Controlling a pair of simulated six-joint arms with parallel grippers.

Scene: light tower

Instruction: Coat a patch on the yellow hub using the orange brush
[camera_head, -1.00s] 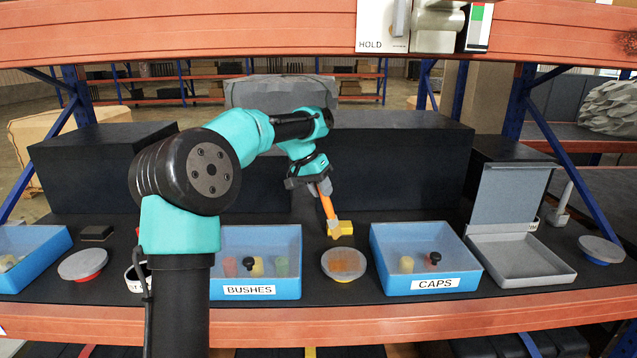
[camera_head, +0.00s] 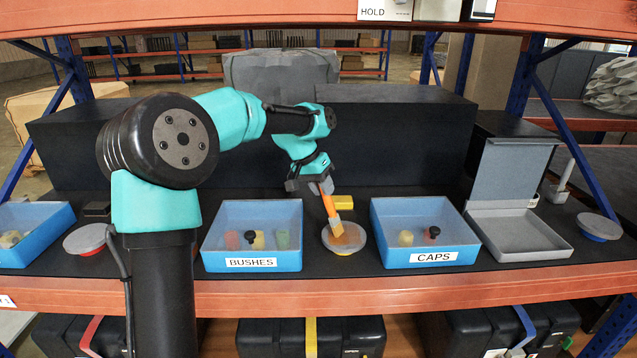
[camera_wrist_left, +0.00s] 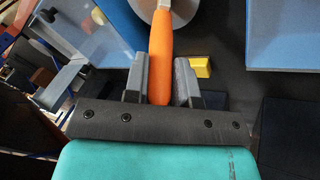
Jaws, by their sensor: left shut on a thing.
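My left gripper (camera_head: 314,184) is shut on the orange handle of the brush (camera_head: 329,206). The brush points down, and its tip is over the yellow hub (camera_head: 356,246), a round piece with a grey top and a yellow lower edge. Orange shows on the hub's top around the tip; I cannot tell if the tip touches it. In the left wrist view the brush handle (camera_wrist_left: 159,62) is between the fingers, and part of the hub's grey disc (camera_wrist_left: 183,9) shows at the top. My right gripper is out of view.
The BUSHES bin (camera_head: 252,257) is left of the hub and the CAPS bin (camera_head: 425,254) right. A yellow block (camera_head: 343,202) lies behind the hub. A red-edged disc (camera_head: 88,239) and a blue-edged disc (camera_head: 599,226) stand farther out. An open grey box (camera_head: 517,236) is at right.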

